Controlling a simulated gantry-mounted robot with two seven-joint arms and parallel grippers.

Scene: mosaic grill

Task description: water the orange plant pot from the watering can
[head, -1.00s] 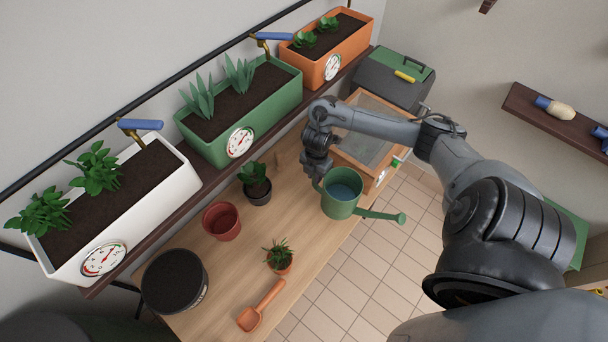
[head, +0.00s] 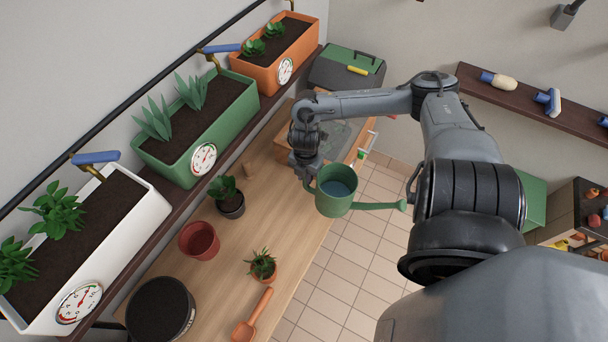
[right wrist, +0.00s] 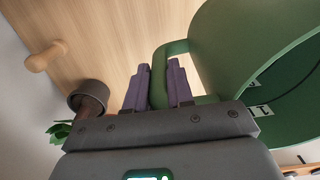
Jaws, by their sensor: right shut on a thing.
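The orange plant pot (head: 262,76) is a long planter with dark soil and small green plants, at the far end of the wall shelf. It has a round gauge on its front. The green watering can (head: 333,203) holds water and is upright near the table's right edge, its spout to the right. My right gripper (head: 306,178) is shut on the can's handle; in the right wrist view, the purple-grey fingers (right wrist: 157,88) sit on either side of the green handle (right wrist: 166,62). My left gripper is not in view.
A green planter (head: 178,160) and a white planter (head: 118,198) share the shelf with the orange one, each with a blue-handled tap above. Small pots, a red pot (head: 199,242) and an orange scoop (head: 245,328) stand on the table. A toolbox (head: 345,75) is at the back.

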